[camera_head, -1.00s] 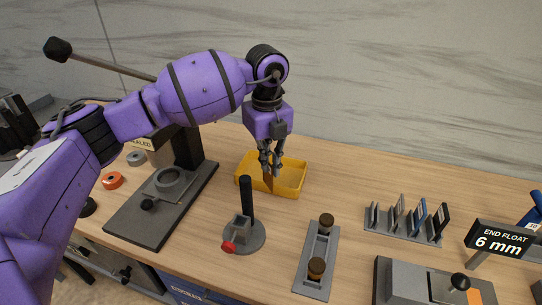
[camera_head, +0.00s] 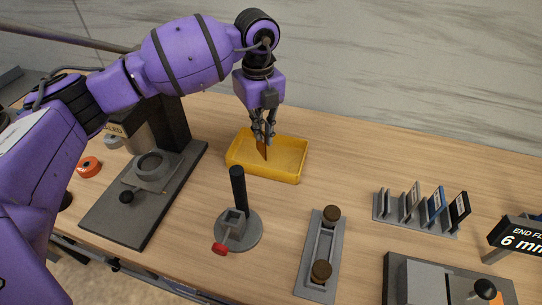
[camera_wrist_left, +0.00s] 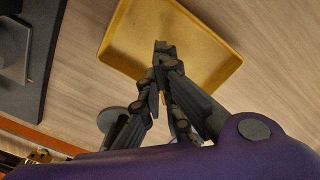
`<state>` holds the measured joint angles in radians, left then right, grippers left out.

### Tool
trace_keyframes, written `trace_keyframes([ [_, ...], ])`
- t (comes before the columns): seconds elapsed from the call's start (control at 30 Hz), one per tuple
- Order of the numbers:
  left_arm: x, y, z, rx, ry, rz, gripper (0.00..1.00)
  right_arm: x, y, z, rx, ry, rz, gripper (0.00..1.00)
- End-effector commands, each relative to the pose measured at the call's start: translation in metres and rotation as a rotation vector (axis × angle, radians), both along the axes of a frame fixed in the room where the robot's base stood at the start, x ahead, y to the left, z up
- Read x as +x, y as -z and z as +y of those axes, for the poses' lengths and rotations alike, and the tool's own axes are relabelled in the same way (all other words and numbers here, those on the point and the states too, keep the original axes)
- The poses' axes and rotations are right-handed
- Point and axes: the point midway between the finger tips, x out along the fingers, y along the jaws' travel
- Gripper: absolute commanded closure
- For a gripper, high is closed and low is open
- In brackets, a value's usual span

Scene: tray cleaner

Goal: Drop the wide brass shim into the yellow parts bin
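The yellow parts bin (camera_head: 292,172) stands on the bench at the back middle; it also shows in the left wrist view (camera_wrist_left: 116,47). My left gripper (camera_head: 263,136) points down over it. The gripper is shut on the wide brass shim (camera_head: 262,151), a thin brown-orange plate hanging below the fingertips against the bin's interior. How far the shim is above the bin floor is hard to tell. In the left wrist view the closed fingers (camera_wrist_left: 163,62) lie over the bin, and the shim is not clearly visible. My right gripper is out of view.
A round-based stand with a black post (camera_head: 239,190) is in front of the bin. A dark press-like fixture (camera_head: 145,207) stands left. A grey holder with two brown knobs (camera_head: 319,250), a rack of upright plates (camera_head: 410,220) and the END FLOAT sign (camera_head: 520,237) are right.

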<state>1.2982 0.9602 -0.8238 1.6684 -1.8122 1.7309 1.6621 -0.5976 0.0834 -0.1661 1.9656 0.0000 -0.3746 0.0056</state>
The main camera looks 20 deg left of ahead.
Motion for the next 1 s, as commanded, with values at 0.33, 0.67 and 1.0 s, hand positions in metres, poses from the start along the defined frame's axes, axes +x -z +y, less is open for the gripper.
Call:
trace_keyframes([
  [0.33, 0.000, 0.019, 0.000, 0.001, -0.001, -0.002, 1.00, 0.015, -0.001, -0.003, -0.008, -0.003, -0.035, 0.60],
  [0.67, 0.000, 0.019, 0.000, 0.001, -0.001, -0.002, 0.73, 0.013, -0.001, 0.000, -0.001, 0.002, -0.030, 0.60],
  [1.0, 0.000, 0.016, 0.000, 0.001, -0.001, -0.002, 0.73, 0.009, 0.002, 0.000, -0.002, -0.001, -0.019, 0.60],
])
